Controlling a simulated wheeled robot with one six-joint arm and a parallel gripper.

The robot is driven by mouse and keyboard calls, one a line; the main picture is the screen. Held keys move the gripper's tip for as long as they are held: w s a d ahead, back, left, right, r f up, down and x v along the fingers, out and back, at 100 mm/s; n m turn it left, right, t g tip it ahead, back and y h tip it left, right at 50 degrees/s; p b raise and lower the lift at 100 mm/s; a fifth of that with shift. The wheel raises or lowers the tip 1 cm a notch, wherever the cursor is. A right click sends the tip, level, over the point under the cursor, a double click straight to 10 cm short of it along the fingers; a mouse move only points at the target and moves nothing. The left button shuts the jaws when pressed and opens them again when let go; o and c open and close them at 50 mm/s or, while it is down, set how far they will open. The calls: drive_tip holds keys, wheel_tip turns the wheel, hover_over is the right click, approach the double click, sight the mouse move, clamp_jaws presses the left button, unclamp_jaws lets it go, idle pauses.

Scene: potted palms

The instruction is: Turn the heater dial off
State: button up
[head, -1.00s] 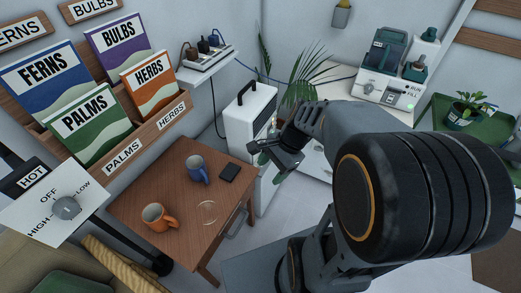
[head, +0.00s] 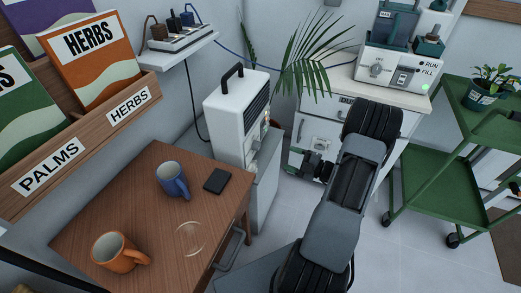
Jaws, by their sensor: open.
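A white box with a black handle and dark grille (head: 232,112), which looks like a heater, stands upright on a grey cabinet. Small knob-like shapes (head: 262,130) show on its right-hand face, too small to read. My gripper (head: 316,167) is open and empty to the right of the box, in front of the white cabinet's drawers. It is apart from the box, and its fingers are small and partly hidden by my arm. The panel marked HIGH, OFF and LOW, seen earlier at the left, is out of view now.
A wooden table (head: 110,215) holds an orange mug (head: 118,252), a blue mug (head: 172,180), a clear disc and a black phone-like slab (head: 217,181). A palm (head: 310,60) leans beside the box. A green cart (head: 455,190) stands right. Floor between is clear.

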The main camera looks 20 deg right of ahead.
sight(259, 147)
drive_tip(key=b+x, duration=0.3)
drive_tip(key=x, duration=0.9)
drive_tip(key=shift+w+a, duration=0.15)
drive_tip(key=shift+a, duration=0.1)
drive_tip(key=c, duration=0.9)
